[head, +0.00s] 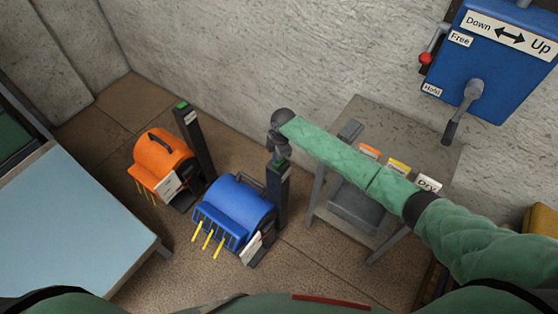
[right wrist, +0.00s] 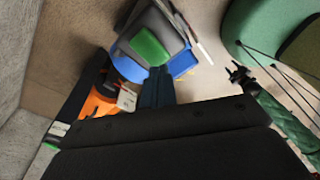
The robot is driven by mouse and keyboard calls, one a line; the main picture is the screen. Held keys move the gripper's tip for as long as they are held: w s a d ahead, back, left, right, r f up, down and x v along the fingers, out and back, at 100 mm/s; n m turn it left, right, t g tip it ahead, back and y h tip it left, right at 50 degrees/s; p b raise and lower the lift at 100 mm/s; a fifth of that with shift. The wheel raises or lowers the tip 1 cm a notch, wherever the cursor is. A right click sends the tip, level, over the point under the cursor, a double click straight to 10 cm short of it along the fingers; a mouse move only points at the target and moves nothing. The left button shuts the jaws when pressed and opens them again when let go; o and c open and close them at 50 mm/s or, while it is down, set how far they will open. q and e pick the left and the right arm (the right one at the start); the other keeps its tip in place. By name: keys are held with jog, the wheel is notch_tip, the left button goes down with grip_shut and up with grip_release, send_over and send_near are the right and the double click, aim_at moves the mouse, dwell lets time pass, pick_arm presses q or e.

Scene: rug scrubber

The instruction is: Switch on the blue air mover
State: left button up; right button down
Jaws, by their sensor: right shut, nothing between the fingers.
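The blue air mover (head: 235,210) stands on the floor, with yellow prongs at its front. A dark post with a green button on top (right wrist: 150,47) rises beside it. My right gripper (head: 278,158) is shut and empty, directly over the top of this post and hiding the button in the head view. In the right wrist view its fingertips (right wrist: 157,72) are at the near edge of the green button; I cannot tell whether they touch it. What looks like my left gripper (right wrist: 240,74) is small and dark in that view, its jaws unclear.
An orange air mover (head: 163,162) with its own green-topped post (head: 195,140) stands to the left. A grey cart (head: 362,112) with labelled items is under my right forearm. A blue wall box (head: 500,65) has levers. A light-blue table (head: 70,225) is at left.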

pick_arm(q)
jog(key=shift+d, duration=0.35)
pick_arm(e)
jog(key=shift+f, duration=0.1)
pick_arm(q)
jog(key=shift+a+f, duration=0.1)
jog(key=shift+f, duration=0.05)
pick_arm(e)
jog(key=shift+f, duration=0.15)
pick_arm(q)
jog(key=shift+a+f+b, duration=0.1)
jog(key=shift+f+b, duration=0.25)
jog(key=shift+b, duration=0.15)
pick_arm(e)
jog(key=shift+f, duration=0.75)
dwell(0.3)
jog(key=shift+r+p, duration=2.7)
jog(key=shift+r, duration=0.8)
pick_arm(q)
notch_tip(320, 180, up, 5)
jog(key=shift+r, duration=0.15)
pick_arm(e)
jog(key=shift+s+a, duration=0.1)
